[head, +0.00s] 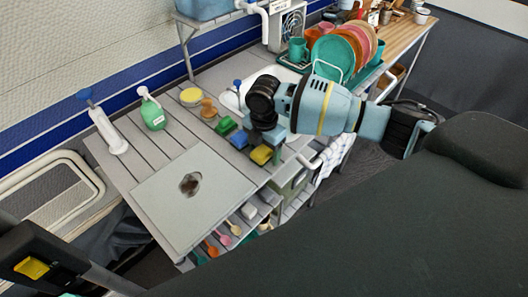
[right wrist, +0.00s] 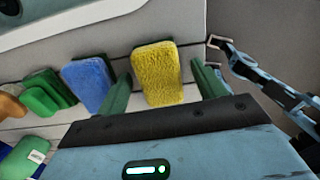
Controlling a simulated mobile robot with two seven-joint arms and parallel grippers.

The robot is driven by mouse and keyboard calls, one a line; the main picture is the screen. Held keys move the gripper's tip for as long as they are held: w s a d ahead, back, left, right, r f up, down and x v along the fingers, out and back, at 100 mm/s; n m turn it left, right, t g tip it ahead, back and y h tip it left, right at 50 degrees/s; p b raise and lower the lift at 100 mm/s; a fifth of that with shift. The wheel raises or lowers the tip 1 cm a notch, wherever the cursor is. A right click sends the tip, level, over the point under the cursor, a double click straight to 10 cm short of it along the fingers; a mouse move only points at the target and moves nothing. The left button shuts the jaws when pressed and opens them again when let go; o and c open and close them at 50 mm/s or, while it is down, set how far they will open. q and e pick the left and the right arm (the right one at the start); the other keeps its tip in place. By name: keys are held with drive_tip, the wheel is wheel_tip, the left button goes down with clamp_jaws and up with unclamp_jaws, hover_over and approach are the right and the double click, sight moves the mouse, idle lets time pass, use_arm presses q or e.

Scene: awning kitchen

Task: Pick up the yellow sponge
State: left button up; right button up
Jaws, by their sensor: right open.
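The yellow sponge (head: 261,155) lies near the right edge of the grey slatted counter, partly under my right gripper (head: 268,143). In the right wrist view the yellow sponge (right wrist: 157,72) is fully visible, between the two green fingers of my open right gripper (right wrist: 163,88). A gap shows on each side of the sponge, wider on the right. Whether the fingertips have reached its height is hard to tell. My left gripper is not in view.
A blue sponge (right wrist: 89,82) and a green sponge (right wrist: 45,92) lie just left of the yellow one. A green bottle (head: 152,114) and a white dispenser (head: 107,132) stand farther left. A rack of plates (head: 336,54) stands at the back. A grey board (head: 160,205) covers the counter's front.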

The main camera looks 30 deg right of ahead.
sight(264, 151)
drive_tip(key=c, duration=1)
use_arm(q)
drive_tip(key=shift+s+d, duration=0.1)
use_arm(e)
drive_tip(key=shift+c, duration=0.2)
drive_tip(key=shift+r, duration=0.1)
